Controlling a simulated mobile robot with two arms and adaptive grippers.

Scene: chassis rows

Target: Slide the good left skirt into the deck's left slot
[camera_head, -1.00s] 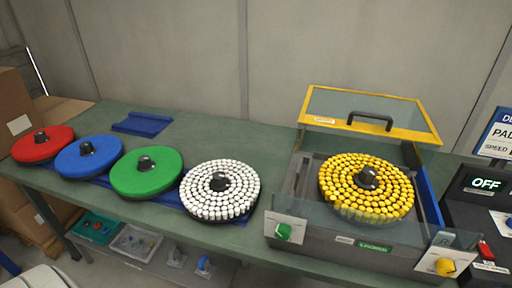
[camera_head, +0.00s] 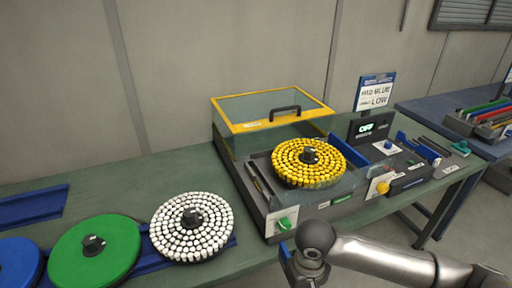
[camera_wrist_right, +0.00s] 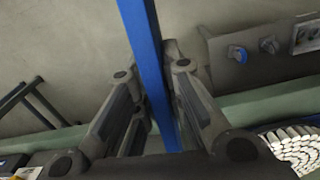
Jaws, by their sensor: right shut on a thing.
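My right gripper (camera_wrist_right: 155,85) is shut on a long blue strip, the left skirt (camera_wrist_right: 147,50), which runs between its fingers in the right wrist view. In the head view this gripper (camera_head: 306,268) is low in front of the deck (camera_head: 253,212), with a bit of blue beside it; its fingers are mostly hidden by my arm. The deck carries a yellow-tufted round brush (camera_head: 290,153). The deck's left slot (camera_head: 258,178) appears as a dark, narrow channel left of the brush, with no blue in it. A blue right skirt (camera_head: 348,151) lies along the brush's right side. My left gripper is out of view.
The yellow-framed clear lid (camera_head: 240,127) stands raised behind the brush. White (camera_head: 160,225) and green (camera_head: 75,250) discs stand left of the deck. A blue piece (camera_head: 30,205) lies farther left. A control box reading OFF (camera_head: 366,128) is at right.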

